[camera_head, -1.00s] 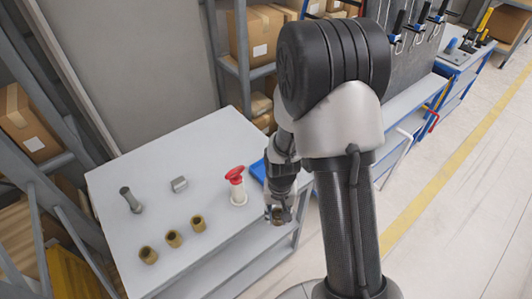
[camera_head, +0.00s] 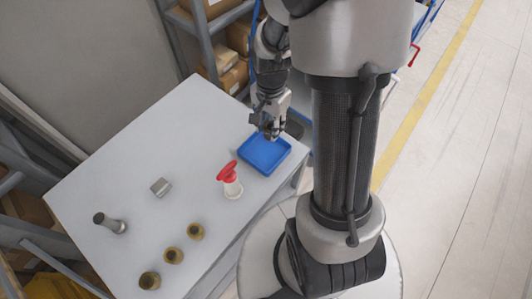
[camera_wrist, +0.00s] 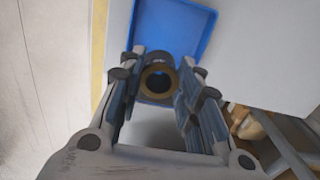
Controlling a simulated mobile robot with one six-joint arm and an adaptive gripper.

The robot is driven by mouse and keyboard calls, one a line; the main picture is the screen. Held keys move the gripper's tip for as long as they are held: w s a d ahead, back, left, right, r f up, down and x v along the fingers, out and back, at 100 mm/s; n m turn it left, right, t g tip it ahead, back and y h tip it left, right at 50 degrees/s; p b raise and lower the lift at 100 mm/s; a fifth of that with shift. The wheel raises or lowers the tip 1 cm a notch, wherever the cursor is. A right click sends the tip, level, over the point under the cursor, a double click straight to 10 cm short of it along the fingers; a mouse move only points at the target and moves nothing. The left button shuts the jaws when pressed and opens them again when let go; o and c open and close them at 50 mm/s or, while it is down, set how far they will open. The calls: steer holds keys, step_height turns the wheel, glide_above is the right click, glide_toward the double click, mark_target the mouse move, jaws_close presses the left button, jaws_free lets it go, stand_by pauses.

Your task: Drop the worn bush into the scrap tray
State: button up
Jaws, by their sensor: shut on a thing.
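The worn bush (camera_wrist: 158,82) is a brown ring with a dark rim, held between the fingers of my gripper (camera_wrist: 160,78) in the wrist view. In the head view my gripper (camera_head: 271,130) is above the blue scrap tray (camera_head: 272,163), at its back edge. The bush is mostly hidden there by the fingers. The visible part of the tray is empty.
On the grey table (camera_head: 130,180) stand several brass bushes (camera_head: 173,255), a grey metal pin (camera_head: 110,223), a small metal block (camera_head: 160,187) and a white piece with a red handle (camera_head: 230,180) just left of the tray. Shelves with boxes (camera_head: 222,60) stand behind.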

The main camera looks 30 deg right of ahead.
step_height(320, 180, down, 3)
steer(key=shift+r+b, duration=0.15)
steer(key=shift+b, duration=0.6)
steer(key=o, duration=1.2)
step_height(320, 180, up, 12)
steer(key=shift+r, duration=0.1)
